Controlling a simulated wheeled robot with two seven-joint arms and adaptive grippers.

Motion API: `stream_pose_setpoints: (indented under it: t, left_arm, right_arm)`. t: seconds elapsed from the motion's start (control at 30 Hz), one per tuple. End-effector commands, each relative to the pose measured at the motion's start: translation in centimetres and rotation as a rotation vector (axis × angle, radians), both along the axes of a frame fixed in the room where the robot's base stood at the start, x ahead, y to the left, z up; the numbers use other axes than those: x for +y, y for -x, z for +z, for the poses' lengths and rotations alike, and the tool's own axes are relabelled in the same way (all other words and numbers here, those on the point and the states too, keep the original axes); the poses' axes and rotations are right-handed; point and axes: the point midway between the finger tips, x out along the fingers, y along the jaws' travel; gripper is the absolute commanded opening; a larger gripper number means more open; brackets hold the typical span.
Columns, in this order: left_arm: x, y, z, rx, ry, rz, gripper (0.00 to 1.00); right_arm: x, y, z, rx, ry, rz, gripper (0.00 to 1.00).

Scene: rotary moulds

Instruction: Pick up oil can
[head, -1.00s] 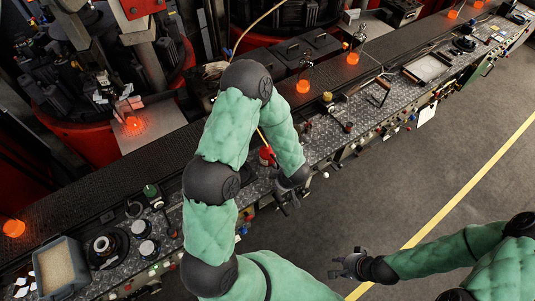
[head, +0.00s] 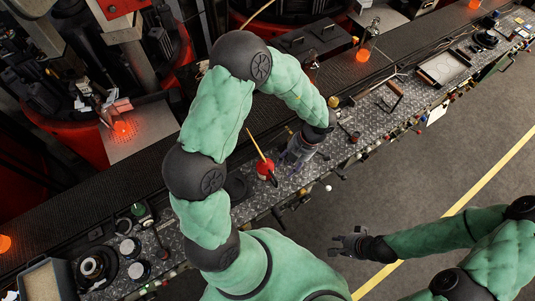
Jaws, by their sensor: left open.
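The oil can (head: 264,169) is a small red can with a thin yellow spout that points up and to the left in the head view. It stands on the metal bench top (head: 250,206). My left gripper (head: 284,170) is open just to the right of the can, over the bench. I see a narrow gap between them, and the fingers are not around the can. My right gripper (head: 338,243) is open and empty over the grey floor, well away from the bench.
Black-lidded jars (head: 130,247) and a grey bin (head: 46,280) stand at the left of the bench. Tools, a tray (head: 444,67) and glowing orange pieces (head: 362,55) lie further right. Small knobs line the bench's front edge. The floor in front is clear.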

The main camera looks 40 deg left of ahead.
Motion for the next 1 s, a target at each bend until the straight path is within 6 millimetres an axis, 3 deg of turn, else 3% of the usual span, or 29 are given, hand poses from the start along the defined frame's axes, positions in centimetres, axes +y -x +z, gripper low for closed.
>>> stream_pose_setpoints:
  t: [0.8, 1.0]
  left_arm:
    - [2.0, 3.3, -9.1, 0.004, 0.001, 0.001, 0.46]
    - [2.1, 3.6, -9.9, 0.001, 0.001, -0.001, 0.46]
  right_arm:
    - [0.0, 0.2, -1.7, 0.003, -0.001, -0.001, 0.32]
    - [0.0, 0.2, -1.8, 0.003, -0.001, -0.001, 0.32]
